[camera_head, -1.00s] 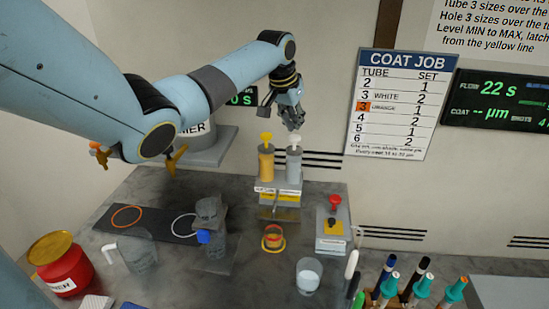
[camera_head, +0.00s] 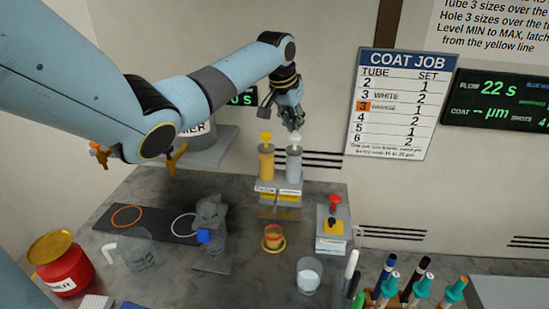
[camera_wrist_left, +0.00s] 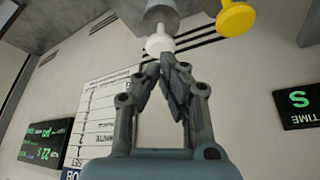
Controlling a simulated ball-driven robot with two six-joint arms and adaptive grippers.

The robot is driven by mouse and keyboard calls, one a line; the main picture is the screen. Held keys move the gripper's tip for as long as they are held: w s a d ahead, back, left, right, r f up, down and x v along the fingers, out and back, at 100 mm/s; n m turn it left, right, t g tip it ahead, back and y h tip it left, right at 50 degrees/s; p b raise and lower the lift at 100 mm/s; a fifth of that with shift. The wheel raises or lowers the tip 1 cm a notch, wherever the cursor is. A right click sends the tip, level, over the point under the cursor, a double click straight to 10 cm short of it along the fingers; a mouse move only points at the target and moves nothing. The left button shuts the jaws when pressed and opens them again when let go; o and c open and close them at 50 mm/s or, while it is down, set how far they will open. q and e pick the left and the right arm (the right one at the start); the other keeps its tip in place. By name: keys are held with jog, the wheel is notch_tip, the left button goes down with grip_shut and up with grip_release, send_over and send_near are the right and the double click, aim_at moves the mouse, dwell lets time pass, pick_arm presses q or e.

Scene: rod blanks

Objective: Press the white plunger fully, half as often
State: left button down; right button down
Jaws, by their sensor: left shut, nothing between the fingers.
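The white plunger (camera_head: 295,139) tops the grey cylinder (camera_head: 293,166) of the two-pump stand, beside the yellow plunger (camera_head: 265,139) on its orange cylinder (camera_head: 266,165). My left gripper (camera_head: 294,126) is shut and empty, pointing down at the white plunger from just above. In the left wrist view the shut fingertips (camera_wrist_left: 168,57) are close to the white plunger (camera_wrist_left: 158,42); I cannot tell whether they touch. The yellow plunger (camera_wrist_left: 236,17) is apart from the fingers there. My right gripper is not identifiable in view.
An orange-rimmed cup (camera_head: 273,238) stands below the pumps. A red-button box (camera_head: 333,230) is right of them. A glass of white liquid (camera_head: 309,276), a marker rack (camera_head: 410,288), a red pot (camera_head: 62,263) and a dark ring mat (camera_head: 150,223) share the table.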

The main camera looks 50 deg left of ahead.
aim_at(295, 136)
pick_arm(q)
jog(key=shift+f, duration=0.2)
dwell(0.4)
jog(key=shift+f+b, duration=0.35)
jog(key=shift+f, duration=0.35)
jog(key=shift+f+b, duration=0.35)
jog(key=shift+f, duration=0.6)
jog(key=shift+r, duration=0.1)
jog(key=shift+r+p, duration=0.9)
jog(key=shift+p, duration=0.25)
jog(key=shift+r, duration=0.8)
jog(key=shift+r, duration=0.1)
